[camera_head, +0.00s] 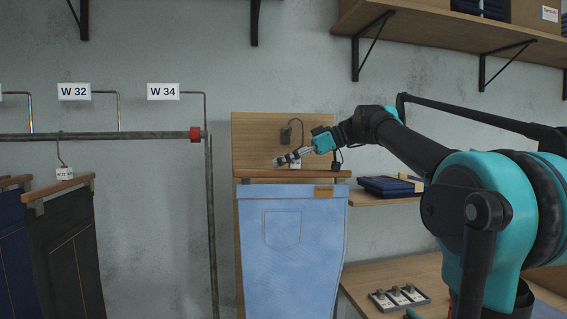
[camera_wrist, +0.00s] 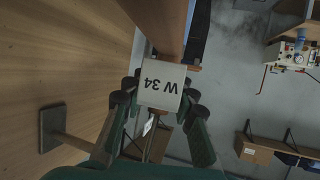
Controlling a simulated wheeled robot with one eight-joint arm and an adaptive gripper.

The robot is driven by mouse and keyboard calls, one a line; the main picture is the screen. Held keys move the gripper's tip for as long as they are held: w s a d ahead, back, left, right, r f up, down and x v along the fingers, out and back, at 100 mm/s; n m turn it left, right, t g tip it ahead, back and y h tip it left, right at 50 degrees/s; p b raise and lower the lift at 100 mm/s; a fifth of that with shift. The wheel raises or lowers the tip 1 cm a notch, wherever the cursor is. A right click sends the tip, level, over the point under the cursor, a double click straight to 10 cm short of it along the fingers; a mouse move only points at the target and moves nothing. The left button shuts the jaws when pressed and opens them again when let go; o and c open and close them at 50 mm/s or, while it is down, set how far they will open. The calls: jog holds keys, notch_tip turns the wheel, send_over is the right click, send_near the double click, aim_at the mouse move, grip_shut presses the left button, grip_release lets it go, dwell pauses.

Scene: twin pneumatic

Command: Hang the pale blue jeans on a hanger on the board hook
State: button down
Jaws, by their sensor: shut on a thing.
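The pale blue jeans (camera_head: 291,225) hang upright from a hanger with a wooden bar (camera_head: 300,174), in front of the wooden board (camera_head: 262,130). My gripper (camera_head: 283,160) is shut on the hanger just above its bar, around the W 34 size tag (camera_wrist: 162,86). The board hook (camera_head: 290,138) has a dark plate on the board; its peg (camera_wrist: 75,142) shows at the lower left of the wrist view. The hanger's curved wire (camera_head: 298,122) rises close beside this plate. I cannot tell whether it rests over the peg.
A rail (camera_head: 120,136) at left carries dark trousers (camera_head: 62,245) on hangers, under W 32 and W 34 signs. Folded dark jeans (camera_head: 388,187) lie on a shelf right of the board. A tray of small items (camera_head: 398,297) sits on a lower surface.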

jog(key=w+a+f, duration=0.1)
jog(key=w+f, duration=0.2)
jog(key=w, duration=0.2)
jog(key=shift+w+a+f, duration=0.15)
jog(key=shift+w+a, duration=0.15)
jog(key=shift+a, duration=0.05)
dwell(0.7)
jog(key=c, duration=1.1)
grip_release()
jog(key=shift+f, duration=0.1)
jog(key=shift+d, duration=0.1)
